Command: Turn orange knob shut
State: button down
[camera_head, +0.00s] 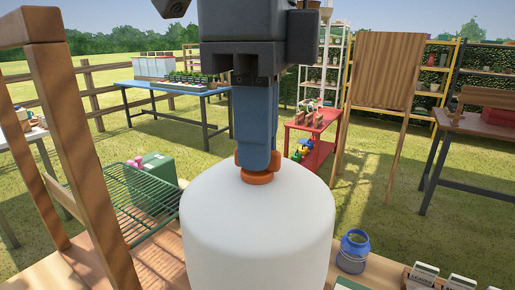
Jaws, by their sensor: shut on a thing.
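The orange knob (257,177) sits on top of a large white rounded tank (257,230) in the middle of the head view. My gripper (257,160) points straight down over it. Its blue fingers are shut on the knob, which shows at both sides of them and below them. The middle of the knob is partly hidden by the fingers. I cannot tell from this view how far the knob is turned.
A wooden post frame (75,140) stands close on the left. A green wire rack (150,205) and green box (158,168) are beside the tank. A blue-topped jar (352,252) and labelled packets (424,275) are at the right. Grass lies beyond.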

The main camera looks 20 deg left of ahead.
jog(key=shift+m+b, duration=0.6)
jog(key=shift+m, duration=0.9)
jog(key=c, duration=1.2)
grip_release()
notch_tip(320, 180, up, 8)
jog(key=shift+f, duration=0.1)
